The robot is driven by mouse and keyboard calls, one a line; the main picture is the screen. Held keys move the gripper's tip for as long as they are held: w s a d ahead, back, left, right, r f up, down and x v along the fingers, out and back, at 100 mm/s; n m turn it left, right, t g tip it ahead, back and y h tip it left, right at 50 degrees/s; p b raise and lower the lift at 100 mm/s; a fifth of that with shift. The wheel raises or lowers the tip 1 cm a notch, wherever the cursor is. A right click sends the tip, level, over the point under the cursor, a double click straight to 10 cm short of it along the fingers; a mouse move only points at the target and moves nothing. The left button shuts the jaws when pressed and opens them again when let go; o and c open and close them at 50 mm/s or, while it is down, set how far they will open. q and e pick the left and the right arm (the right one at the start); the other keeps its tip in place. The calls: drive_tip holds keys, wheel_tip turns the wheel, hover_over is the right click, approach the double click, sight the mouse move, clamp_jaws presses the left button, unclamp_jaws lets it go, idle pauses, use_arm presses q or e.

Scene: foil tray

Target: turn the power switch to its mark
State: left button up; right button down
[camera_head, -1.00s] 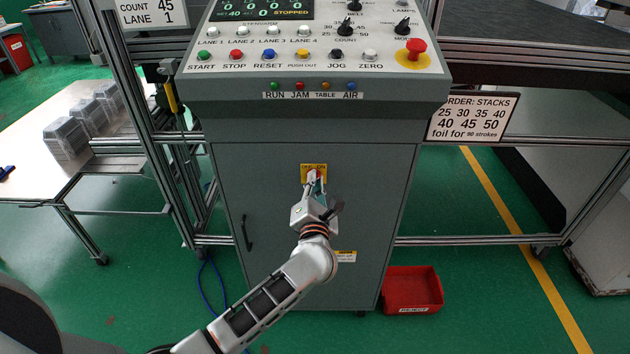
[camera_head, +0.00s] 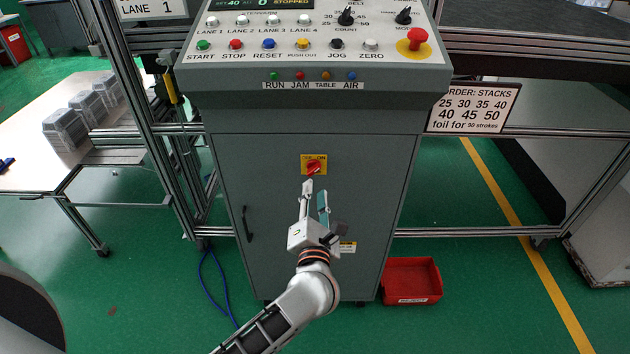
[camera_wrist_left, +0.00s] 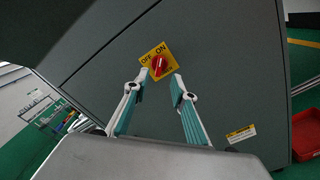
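The power switch (camera_head: 313,168) is a red rotary knob on a yellow plate marked OFF and ON, on the front of the grey cabinet. In the head view its handle appears tilted to the upper right, towards ON. It also shows in the left wrist view (camera_wrist_left: 159,66), just beyond the fingertips. My left gripper (camera_head: 315,190) is in front of and below the switch. In the left wrist view its two fingers (camera_wrist_left: 160,76) are spread, with nothing between them, and look clear of the knob. My right gripper is not in view.
The control panel (camera_head: 310,72) with buttons and knobs overhangs the cabinet door (camera_head: 270,215). A red reject bin (camera_head: 411,281) sits on the floor at the right. A table (camera_head: 35,175) with clear trays stands at the left. Free space lies in front of the cabinet.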

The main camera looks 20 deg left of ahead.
use_arm(q)
drive_tip(key=v, duration=0.3)
drive_tip(key=shift+s+d, duration=0.1)
drive_tip(key=shift+s, duration=0.15)
drive_tip(key=s+d+f+m+t+h, duration=0.15)
drive_tip(key=s+m+h, duration=0.3)
drive_tip(key=m, duration=0.65)
drive_tip(key=s+d+f+m+h, duration=0.25)
drive_tip(key=s+m+h, duration=0.2)
drive_tip(key=m, duration=0.55)
drive_tip(key=s+a+f+m+g, duration=0.4)
drive_tip(key=s+f+m, duration=0.2)
drive_tip(key=f, duration=0.3)
drive_tip(key=s+a+f+m+g+y, duration=0.1)
drive_tip(key=s+a+f+m+g, duration=0.3)
drive_tip(key=f, duration=0.6)
drive_tip(key=s+m, duration=0.2)
drive_tip(key=m, duration=0.1)
drive_tip(key=shift+a, duration=0.2)
